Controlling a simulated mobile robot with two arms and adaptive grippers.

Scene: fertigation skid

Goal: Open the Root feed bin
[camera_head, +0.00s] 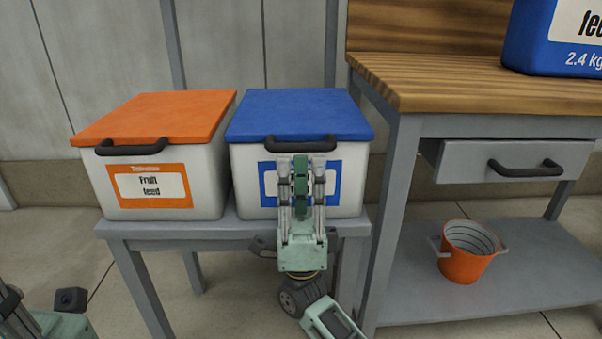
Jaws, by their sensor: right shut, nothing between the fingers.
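A white bin with a blue lid (298,115) stands on a low grey table, its lid down. A dark handle (318,144) sits at the front of the lid. Its blue-framed label is mostly covered by my right gripper (301,165), so I cannot read it. The right gripper is shut and empty, pointing up in front of the bin, with its fingertips just below the handle. I cannot tell whether they touch it. At the lower left edge a part of my left arm shows, but its gripper fingers are not clearly seen.
A white bin with an orange lid (160,117), labelled "Fruit feed", stands closed at the left on the grey table (160,231). At the right is a wood-topped workbench (450,85) with a drawer (515,160), a blue container (545,45) on top and an orange bucket (466,262) on its lower shelf.

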